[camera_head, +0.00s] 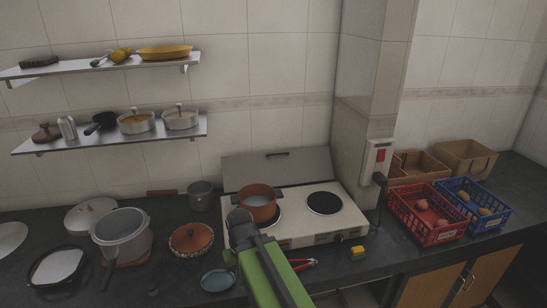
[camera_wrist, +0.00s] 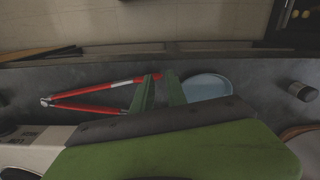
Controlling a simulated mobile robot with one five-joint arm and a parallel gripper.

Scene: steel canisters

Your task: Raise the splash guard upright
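The splash guard (camera_head: 290,168) is a grey metal panel at the back of the stove in the head view, with a dark handle (camera_head: 278,154) near its top edge. It stands up behind the burners against the wall side; its exact tilt is hard to tell. The stove (camera_head: 295,228) is cream-coloured. My gripper (camera_wrist: 161,76) shows two green fingers with a gap in the wrist view, with nothing between them. It is over the counter's front, between a blue dish and red-handled tongs, away from the guard. In the head view my green arm hides the fingertips.
A red-brown pot (camera_head: 257,205) stands on the left burner, near the guard. The right burner (camera_head: 324,203) is bare. A blue dish (camera_head: 218,280), red-handled tongs (camera_head: 301,264) and a yellow block (camera_head: 357,252) lie along the front. A red crate (camera_head: 426,215) stands right of the stove.

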